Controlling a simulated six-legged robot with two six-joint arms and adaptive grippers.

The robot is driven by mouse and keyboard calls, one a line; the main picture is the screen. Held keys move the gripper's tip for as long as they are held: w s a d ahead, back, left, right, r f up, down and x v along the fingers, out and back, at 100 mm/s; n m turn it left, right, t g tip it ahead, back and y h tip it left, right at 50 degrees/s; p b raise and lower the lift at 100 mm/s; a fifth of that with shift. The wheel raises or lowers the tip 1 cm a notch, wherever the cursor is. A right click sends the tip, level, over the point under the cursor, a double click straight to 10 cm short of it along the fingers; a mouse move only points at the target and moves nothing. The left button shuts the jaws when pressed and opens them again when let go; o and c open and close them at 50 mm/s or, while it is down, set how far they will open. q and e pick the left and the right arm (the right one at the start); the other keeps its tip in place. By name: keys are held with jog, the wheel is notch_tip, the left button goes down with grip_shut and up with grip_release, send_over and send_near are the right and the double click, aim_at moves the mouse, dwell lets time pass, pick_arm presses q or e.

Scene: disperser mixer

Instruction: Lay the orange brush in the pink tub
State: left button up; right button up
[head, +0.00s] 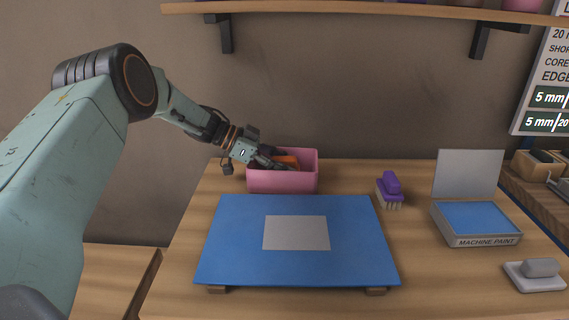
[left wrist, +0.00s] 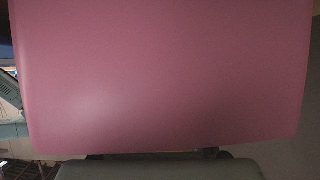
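The pink tub (head: 283,182) stands on the wooden bench behind the blue board. The orange brush (head: 288,160) shows as an orange strip inside the tub, near its back wall. My left gripper (head: 278,161) reaches in over the tub's left rim, with its dark fingers at the brush. The fingers and the brush overlap, so I cannot tell whether the gripper holds it. In the left wrist view, the pink surface of the tub (left wrist: 165,75) fills most of the picture and hides the brush. My right gripper is in neither view.
A blue board with a grey square (head: 225,245) lies in front of the tub. A purple brush (head: 389,188) stands to the right, then an open machine paint box (head: 465,239) and a grey block (head: 541,268). A shelf (head: 370,11) runs along the wall above.

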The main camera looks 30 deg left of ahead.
pick_arm(q)
jog(key=shift+o, duration=0.7)
jog(key=shift+s+r, duration=0.1)
jog(key=shift+s, duration=0.05)
jog(key=p+v, duration=0.3)
jog(key=v, duration=0.9)
dwell(0.7)
